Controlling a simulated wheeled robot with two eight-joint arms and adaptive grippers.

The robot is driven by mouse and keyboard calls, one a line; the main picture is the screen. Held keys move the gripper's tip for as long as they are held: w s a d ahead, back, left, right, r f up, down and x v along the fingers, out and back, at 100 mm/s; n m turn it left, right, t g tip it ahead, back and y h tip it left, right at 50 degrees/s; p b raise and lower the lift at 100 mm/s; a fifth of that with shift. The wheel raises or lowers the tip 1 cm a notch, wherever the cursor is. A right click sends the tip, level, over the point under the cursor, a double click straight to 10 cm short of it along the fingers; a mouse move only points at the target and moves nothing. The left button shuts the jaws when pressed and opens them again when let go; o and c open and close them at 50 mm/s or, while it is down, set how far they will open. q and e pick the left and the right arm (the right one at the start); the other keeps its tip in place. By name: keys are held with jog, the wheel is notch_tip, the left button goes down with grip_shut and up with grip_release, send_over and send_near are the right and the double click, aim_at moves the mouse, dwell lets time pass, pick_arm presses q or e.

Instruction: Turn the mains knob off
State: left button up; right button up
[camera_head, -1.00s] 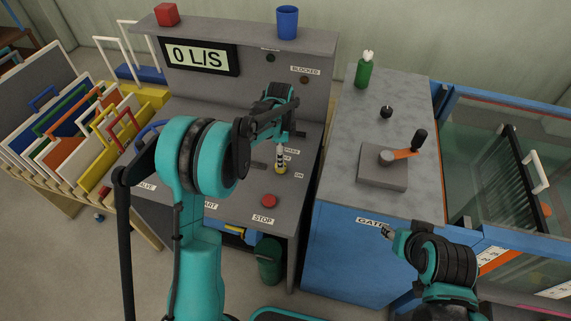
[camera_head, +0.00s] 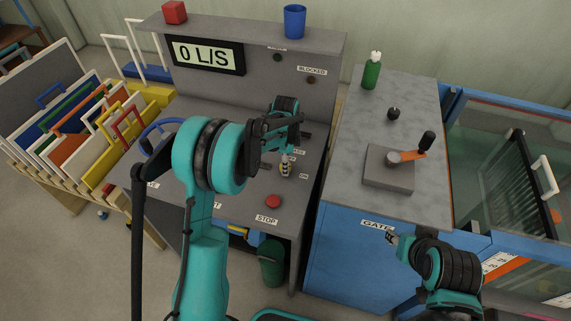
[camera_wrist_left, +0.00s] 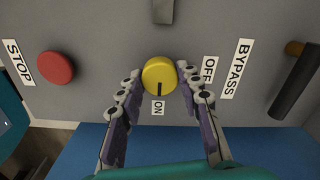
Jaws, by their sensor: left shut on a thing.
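The mains knob (camera_wrist_left: 159,76) is round and yellow with a dark pointer mark, on the grey panel. In the left wrist view its mark points down toward the ON label (camera_wrist_left: 158,108). The OFF label (camera_wrist_left: 208,70) is to its right. My left gripper (camera_wrist_left: 160,72) has one finger on each side of the knob and is shut on it. In the head view my left gripper (camera_head: 286,168) reaches down to the panel and mostly hides the knob. My right gripper (camera_head: 390,237) hangs by the front of the blue cabinet, too small to tell its jaws.
The red stop button (camera_wrist_left: 55,67) is left of the knob and a dark bypass handle (camera_wrist_left: 294,82) is right of it in the wrist view. A display (camera_head: 207,54) reads 0 L/S.

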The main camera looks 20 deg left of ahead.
pick_arm(q)
jog(key=shift+n, duration=0.3)
jog(key=n, duration=0.3)
jog(key=shift+n, duration=0.3)
jog(key=n+b, duration=0.1)
jog(key=n, duration=0.3)
jog(key=shift+n, duration=0.3)
jog(key=n, duration=0.4)
jog(key=shift+n, duration=2.5)
jog(key=o, duration=1.2)
jog(key=shift+c, duration=0.2)
jog(key=shift+r, duration=0.1)
notch_tip(320, 180, up, 12)
